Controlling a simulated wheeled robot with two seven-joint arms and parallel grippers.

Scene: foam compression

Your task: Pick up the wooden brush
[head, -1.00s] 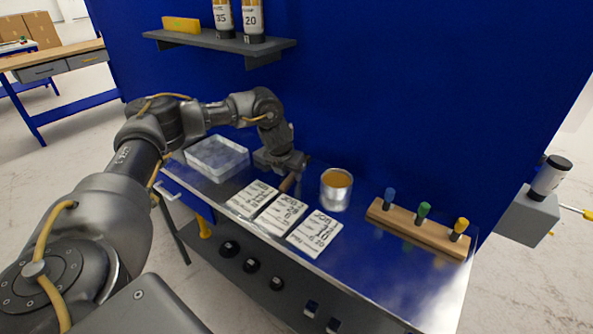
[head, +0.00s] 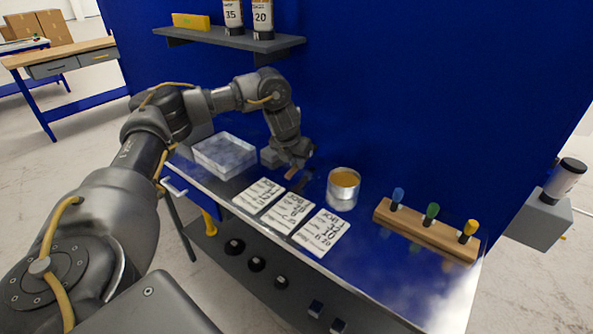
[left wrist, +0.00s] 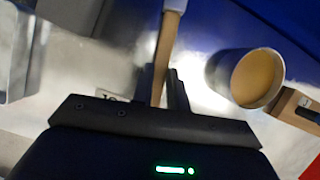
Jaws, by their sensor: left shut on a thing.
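My left gripper (head: 297,172) is shut on the wooden brush (head: 291,174) above the bench top, between the clear tray and the can. In the left wrist view the brush's pale wooden handle (left wrist: 165,50) runs up from between the dark fingers (left wrist: 160,90). The gripper hides much of the brush in the head view, and its far end is out of frame in the wrist view. My right gripper is not in view.
A metal can of amber contents (head: 343,188) stands close to the right of the gripper. A clear tray (head: 224,155) is at left. Several job cards (head: 288,212) lie in front. A wooden rack with coloured pegs (head: 425,232) stands at right. A shelf (head: 235,40) hangs above.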

